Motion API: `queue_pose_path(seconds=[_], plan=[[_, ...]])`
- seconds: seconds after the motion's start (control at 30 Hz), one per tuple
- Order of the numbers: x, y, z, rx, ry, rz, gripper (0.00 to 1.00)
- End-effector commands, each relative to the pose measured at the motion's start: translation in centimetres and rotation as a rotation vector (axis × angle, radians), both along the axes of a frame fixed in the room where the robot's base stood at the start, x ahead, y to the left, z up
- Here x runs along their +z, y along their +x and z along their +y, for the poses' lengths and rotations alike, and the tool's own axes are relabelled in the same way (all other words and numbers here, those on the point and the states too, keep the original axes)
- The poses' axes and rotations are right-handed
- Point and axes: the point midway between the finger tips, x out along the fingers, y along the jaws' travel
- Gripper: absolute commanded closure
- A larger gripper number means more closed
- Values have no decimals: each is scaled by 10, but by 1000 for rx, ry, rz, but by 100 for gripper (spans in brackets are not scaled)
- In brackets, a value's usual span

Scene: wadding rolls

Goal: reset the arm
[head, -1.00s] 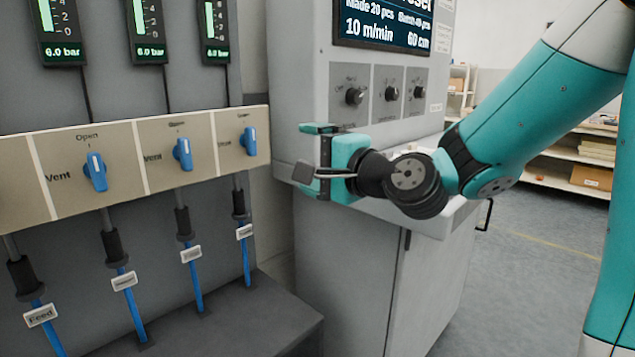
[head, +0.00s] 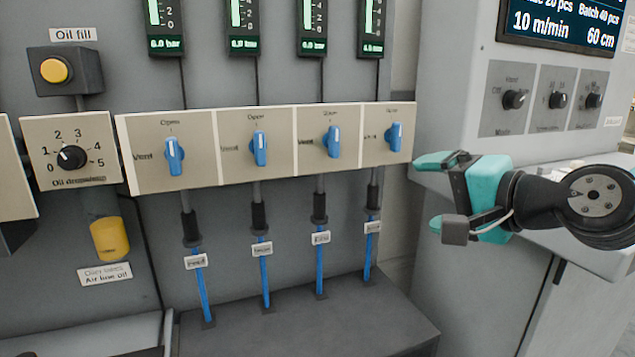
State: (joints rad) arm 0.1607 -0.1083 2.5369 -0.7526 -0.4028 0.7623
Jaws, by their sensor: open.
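My gripper (head: 434,193) is at the right in the head view, open and empty, its teal fingers pointing left. It is just below and right of the rightmost blue valve handle (head: 394,136) and appears apart from it. Several blue handles sit in a row on the beige valve panel (head: 290,171), each close to upright, near the Open label. My arm (head: 590,200) reaches in from the right edge, in front of the grey control cabinet.
The grey cabinet (head: 462,110) with a screen (head: 562,22) and knobs stands behind my arm. Blue hoses (head: 264,284) run down to a dark grey ledge (head: 310,318). At the left are an oil dial (head: 71,157), a yellow button (head: 54,70) and a yellow oil cup (head: 110,239).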

Motion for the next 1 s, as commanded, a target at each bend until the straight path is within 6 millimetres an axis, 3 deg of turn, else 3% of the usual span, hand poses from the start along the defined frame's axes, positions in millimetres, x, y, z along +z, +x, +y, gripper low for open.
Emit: queue_pose_path(seconds=[0.03,0.1,0.2,0.37,0.53,0.87,1.0], plan=[[-12,-18,21,117,-125,31,11],[-33,-47,42,299,-318,77,11],[-57,-88,56,538,-550,124,11],[-81,-145,57,865,-816,175,11],[-93,-196,42,1181,-1020,215,11],[0,-198,40,1195,-1026,223,11],[51,-198,40,1194,-1025,223,11]])
